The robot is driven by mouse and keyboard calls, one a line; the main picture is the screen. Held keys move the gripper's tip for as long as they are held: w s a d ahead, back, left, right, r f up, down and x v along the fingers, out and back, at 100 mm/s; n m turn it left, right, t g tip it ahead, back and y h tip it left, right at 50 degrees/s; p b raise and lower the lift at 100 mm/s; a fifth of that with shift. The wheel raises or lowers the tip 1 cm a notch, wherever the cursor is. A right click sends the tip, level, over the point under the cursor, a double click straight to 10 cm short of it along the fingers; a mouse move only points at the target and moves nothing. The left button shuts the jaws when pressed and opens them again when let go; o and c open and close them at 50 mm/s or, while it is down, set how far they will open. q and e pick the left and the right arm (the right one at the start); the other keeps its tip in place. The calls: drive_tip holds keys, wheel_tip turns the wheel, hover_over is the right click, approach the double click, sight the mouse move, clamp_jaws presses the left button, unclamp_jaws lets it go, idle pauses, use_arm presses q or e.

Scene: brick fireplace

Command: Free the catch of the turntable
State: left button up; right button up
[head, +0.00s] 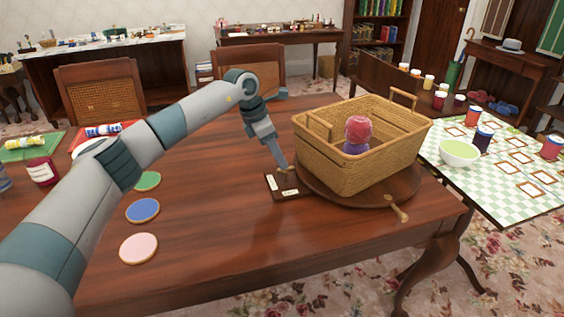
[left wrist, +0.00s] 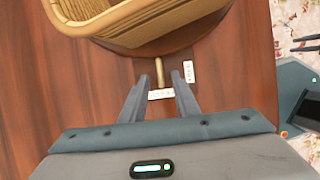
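The turntable (head: 408,197) is a round dark wooden disc on the table, also partly seen in the left wrist view (left wrist: 140,50). A wicker basket (head: 375,172) stands on it. The catch has a small dark plate (head: 272,188) with two white labels, at the turntable's left edge. Its pale lever (left wrist: 159,70) points out from the disc toward one label (left wrist: 161,94); the other label (left wrist: 188,71) lies to the right. My left gripper (left wrist: 159,76) is open and low over the plate, a finger on each side of the lever with visible gaps.
A red and purple object (head: 358,132) sits in the basket. The table's front middle is clear. A checked table (head: 515,165) with jars stands at right.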

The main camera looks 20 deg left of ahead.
sight(286, 174)
use_arm(q)
drive_tip(key=x, duration=0.2)
drive_tip(key=shift+w+d+f, duration=0.1)
drive_tip(key=shift+d+f, duration=0.05)
drive_tip(key=shift+f, duration=0.25)
use_arm(e)
drive_tip(key=shift+f, duration=0.4)
drive_tip(key=shift+s, duration=0.1)
use_arm(q)
clamp_jaws()
